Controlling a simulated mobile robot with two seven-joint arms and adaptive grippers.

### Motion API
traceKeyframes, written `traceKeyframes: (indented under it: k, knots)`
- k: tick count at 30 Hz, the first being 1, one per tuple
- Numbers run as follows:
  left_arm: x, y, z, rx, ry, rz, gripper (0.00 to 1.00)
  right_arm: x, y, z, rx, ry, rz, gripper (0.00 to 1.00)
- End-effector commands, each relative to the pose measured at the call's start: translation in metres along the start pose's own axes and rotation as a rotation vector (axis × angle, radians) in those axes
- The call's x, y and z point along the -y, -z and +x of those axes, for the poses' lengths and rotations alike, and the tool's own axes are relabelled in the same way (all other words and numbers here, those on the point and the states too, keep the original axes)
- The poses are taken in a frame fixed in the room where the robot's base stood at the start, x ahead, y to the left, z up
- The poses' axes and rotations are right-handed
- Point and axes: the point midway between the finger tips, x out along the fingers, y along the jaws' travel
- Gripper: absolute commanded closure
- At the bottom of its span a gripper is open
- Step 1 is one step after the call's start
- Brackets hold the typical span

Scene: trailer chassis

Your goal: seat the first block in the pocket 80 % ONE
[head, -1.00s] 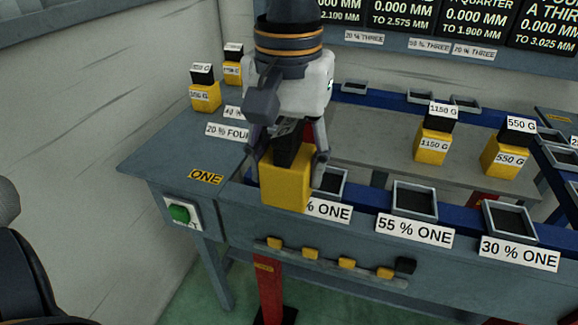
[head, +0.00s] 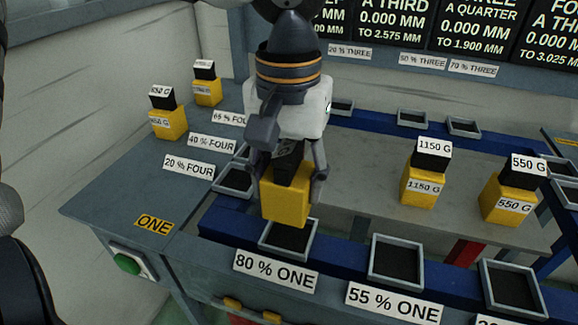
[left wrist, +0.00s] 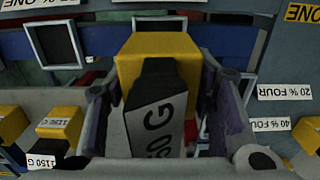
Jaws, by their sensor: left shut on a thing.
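My left gripper (head: 290,182) is shut on a yellow block (head: 285,202) with a black top, held upright between its fingers. In the left wrist view the same block (left wrist: 150,58) shows a label ending in "50 G"; its first digits are hidden. The grey-rimmed pocket (head: 287,254) marked 80 % ONE (head: 275,271) lies at the rail's near left. The block's lower end overlaps the pocket's far part in the head view and appears above it; the exact gap is unclear. In the wrist view, part of a pocket rim (left wrist: 168,19) shows beyond the block. My right gripper is not in view.
The empty 55 % ONE pocket (head: 397,262) lies to the right. Blocks marked 1150 G (head: 424,184) and 550 G (head: 508,203) stand on the grey table (head: 350,185). Two more blocks stand at the far left, one here (head: 168,123). A green button (head: 127,264) is on the near side.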

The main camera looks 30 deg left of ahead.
Motion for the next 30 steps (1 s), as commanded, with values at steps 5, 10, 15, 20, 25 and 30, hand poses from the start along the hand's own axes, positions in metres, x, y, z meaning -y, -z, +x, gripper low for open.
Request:
traceKeyframes:
  k: [5, 10, 15, 20, 25, 30]
  knots:
    - [0.000, 0.000, 0.021, 0.001, 0.000, 0.002, 1.00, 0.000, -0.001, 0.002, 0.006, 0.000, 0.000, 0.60]
    - [0.000, 0.000, 0.034, 0.000, 0.000, 0.000, 1.00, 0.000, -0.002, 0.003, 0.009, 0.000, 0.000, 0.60]
    - [0.000, 0.000, 0.039, -0.002, -0.002, 0.001, 1.00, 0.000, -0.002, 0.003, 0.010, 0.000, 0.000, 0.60]
    - [0.000, 0.000, 0.040, -0.002, -0.002, 0.001, 1.00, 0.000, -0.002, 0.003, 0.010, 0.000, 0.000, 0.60]
    - [0.000, 0.000, 0.039, -0.002, -0.002, 0.001, 1.00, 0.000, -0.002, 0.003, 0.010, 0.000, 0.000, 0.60]
    - [0.000, 0.000, 0.039, -0.002, -0.002, 0.001, 1.00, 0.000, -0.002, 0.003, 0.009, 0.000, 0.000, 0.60]
